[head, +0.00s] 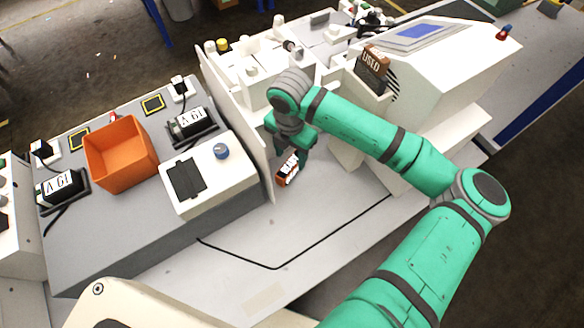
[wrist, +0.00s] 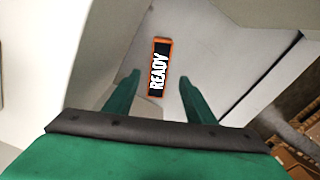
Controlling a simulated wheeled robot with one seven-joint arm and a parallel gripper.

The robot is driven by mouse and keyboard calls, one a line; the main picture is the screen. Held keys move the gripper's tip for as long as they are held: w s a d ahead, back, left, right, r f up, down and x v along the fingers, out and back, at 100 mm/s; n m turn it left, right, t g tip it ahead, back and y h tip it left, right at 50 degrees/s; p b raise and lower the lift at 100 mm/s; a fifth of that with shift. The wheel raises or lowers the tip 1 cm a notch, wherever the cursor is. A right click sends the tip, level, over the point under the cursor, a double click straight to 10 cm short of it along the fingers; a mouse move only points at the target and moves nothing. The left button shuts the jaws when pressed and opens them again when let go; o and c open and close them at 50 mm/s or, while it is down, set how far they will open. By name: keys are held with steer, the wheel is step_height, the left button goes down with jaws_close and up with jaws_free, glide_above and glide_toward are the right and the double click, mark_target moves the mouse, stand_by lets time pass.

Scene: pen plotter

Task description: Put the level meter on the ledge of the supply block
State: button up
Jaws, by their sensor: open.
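No thing in view is marked as the level meter, and I cannot tell for sure which one it is. Two black devices with white "A-61" displays, one at the back (head: 191,122) and one at the left (head: 60,186), sit on the grey bench. My gripper (head: 291,152) is open above an orange and black block labelled "READY" (head: 288,170). In the wrist view the fingers (wrist: 158,82) appear on either side of this block (wrist: 160,68), with gaps; its depth between them is unclear. I cannot clearly identify the supply block or its ledge.
An orange bin (head: 120,155) and a white box with a blue knob (head: 212,175) stand on the grey bench. A pale upright panel (head: 240,125) rises left of my gripper. A block labelled "USED" (head: 371,68) sits in the white machine (head: 440,60). The pale front surface is largely clear.

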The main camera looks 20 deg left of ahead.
mark_target(290, 164)
steer(key=shift+a+f, duration=0.1)
steer(key=shift+f, duration=3.1)
steer(key=shift+c, duration=0.6)
jaws_close()
steer(key=shift+w+r, duration=0.1)
